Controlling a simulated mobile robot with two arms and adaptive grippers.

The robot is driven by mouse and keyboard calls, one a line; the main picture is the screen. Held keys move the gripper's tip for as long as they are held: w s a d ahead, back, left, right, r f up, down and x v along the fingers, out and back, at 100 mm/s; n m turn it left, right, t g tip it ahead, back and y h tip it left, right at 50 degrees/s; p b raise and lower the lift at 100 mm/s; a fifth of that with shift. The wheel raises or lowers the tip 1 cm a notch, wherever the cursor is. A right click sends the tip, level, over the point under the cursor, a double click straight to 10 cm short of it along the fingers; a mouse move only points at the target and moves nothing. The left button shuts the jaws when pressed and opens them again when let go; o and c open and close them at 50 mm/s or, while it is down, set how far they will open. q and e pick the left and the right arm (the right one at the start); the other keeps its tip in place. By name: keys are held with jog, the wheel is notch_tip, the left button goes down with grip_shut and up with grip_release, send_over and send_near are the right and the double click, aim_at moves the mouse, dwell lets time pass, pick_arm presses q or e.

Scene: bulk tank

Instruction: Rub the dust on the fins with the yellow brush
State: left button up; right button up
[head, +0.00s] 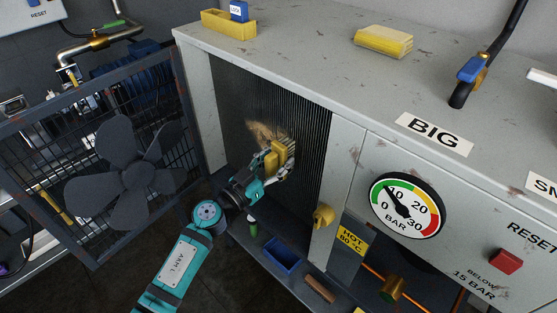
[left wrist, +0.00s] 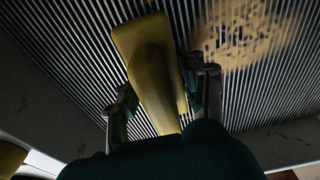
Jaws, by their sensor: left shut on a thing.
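My left gripper (head: 268,168) is shut on the yellow brush (head: 275,152), in front of the dark upright fins (head: 305,140) in the cabinet's open bay. A tan dust patch (head: 260,131) shows on the fins, just above and left of the brush; part of it may be hidden behind the brush. In the left wrist view the brush (left wrist: 146,62) stands up between the two fingers, with the dust (left wrist: 243,30) to its right on the fins. I cannot tell whether the bristles touch the fins. My right gripper is not in view.
An open fan door (head: 125,170) stands left of the bay. A yellow valve knob (head: 323,215) is on the right post. A blue tray (head: 282,256) lies on the ledge below. A yellow block (head: 383,41) and yellow tray (head: 228,24) are on the cabinet top.

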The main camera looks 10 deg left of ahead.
pick_arm(q)
jog(key=shift+w+a+r, duration=0.1)
jog(key=shift+w+a, duration=1.1)
jog(key=shift+a, duration=0.3)
jog(key=shift+w+a, duration=1.15)
jog(key=shift+a, duration=0.3)
jog(key=shift+w+a, duration=0.7)
jog(key=shift+a, duration=0.15)
jog(key=shift+w+a, duration=0.65)
jog(key=shift+a, duration=0.2)
jog(key=shift+w+a, duration=0.45)
jog(key=shift+a, duration=0.1)
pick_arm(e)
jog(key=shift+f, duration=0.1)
